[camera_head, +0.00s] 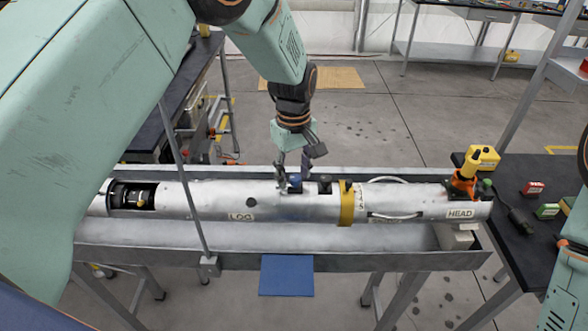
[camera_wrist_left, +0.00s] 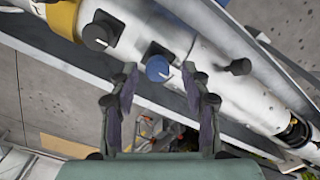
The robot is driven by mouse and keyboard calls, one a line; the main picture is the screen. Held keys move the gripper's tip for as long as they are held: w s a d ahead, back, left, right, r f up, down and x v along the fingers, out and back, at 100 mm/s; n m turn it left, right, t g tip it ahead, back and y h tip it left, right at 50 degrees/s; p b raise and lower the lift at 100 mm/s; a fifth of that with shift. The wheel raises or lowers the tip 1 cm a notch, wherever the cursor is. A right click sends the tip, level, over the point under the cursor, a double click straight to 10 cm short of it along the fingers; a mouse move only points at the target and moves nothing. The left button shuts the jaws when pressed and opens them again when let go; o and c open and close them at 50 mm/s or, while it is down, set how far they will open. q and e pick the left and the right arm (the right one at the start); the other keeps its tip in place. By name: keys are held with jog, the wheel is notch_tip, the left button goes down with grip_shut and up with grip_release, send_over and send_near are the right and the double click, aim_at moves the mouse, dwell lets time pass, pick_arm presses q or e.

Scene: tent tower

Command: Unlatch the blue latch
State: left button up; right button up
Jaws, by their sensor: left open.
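The blue latch (camera_wrist_left: 158,69) is a round blue knob with a white mark, set in the side of a long silver cylinder (camera_head: 270,202). In the head view the blue latch (camera_head: 296,184) shows just beside my left gripper's fingertips. My left gripper (camera_head: 294,178) points down at the cylinder from above. In the left wrist view its two fingers (camera_wrist_left: 160,92) are spread apart, with the blue latch between and just beyond their tips. Nothing is held. Whether a finger touches the cylinder, I cannot tell. My right gripper is not in view.
A dark knob (camera_wrist_left: 100,33) and a yellow band (camera_head: 346,203) lie along the cylinder near the latch. The cylinder rests in a grey metal trough (camera_head: 170,257). A dark table (camera_head: 530,190) at right holds small boxes. A thin upright pole (camera_head: 185,180) stands in front.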

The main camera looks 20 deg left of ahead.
pick_arm(q)
jog(key=shift+s+r, duration=0.1)
jog(key=shift+s, duration=0.05)
jog(key=shift+s+d+r, duration=0.1)
jog(key=shift+d, duration=0.15)
jog(key=shift+c, duration=0.9)
jog(key=shift+w+f, duration=0.25)
jog(key=shift+w, duration=0.15)
jog(key=c, duration=0.3)
jog(key=shift+s+a, duration=0.1)
jog(key=shift+a, duration=0.1)
jog(key=shift+c, duration=1.4)
jog(key=shift+d, duration=0.1)
grip_shut()
jog(key=shift+r, duration=0.1)
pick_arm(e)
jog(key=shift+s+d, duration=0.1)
